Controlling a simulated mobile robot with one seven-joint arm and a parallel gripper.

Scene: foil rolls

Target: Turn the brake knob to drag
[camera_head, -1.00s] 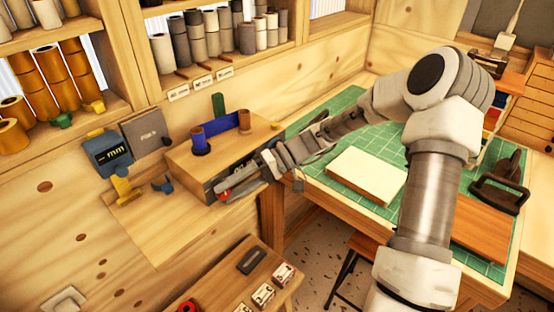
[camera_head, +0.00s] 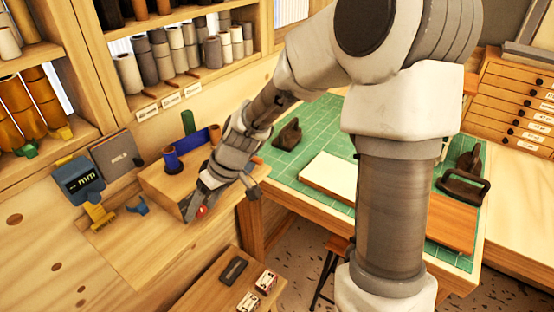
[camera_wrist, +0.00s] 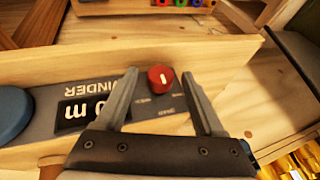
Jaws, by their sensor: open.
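The red brake knob (camera_wrist: 160,79) sits on the grey front panel (camera_wrist: 75,95) of the winder, with a short white pointer line on its face. In the wrist view the panel lettering is upside down, and the small labels by the knob are too small to read. My gripper (camera_wrist: 160,73) is open, one finger on each side of the knob, with a visible gap to each. How near the fingertips are in depth I cannot tell. In the head view my gripper (camera_head: 194,208) is at the front of the wooden winder box (camera_head: 160,184), and the red knob (camera_head: 201,211) shows beside the fingers.
A dark display (camera_wrist: 85,110) and a blue round part (camera_wrist: 12,112) are on the same panel. A blue roll (camera_head: 172,160) is on the winder box. A blue measuring device (camera_head: 78,180) stands to the left. A green cutting mat (camera_head: 325,118) lies behind my arm.

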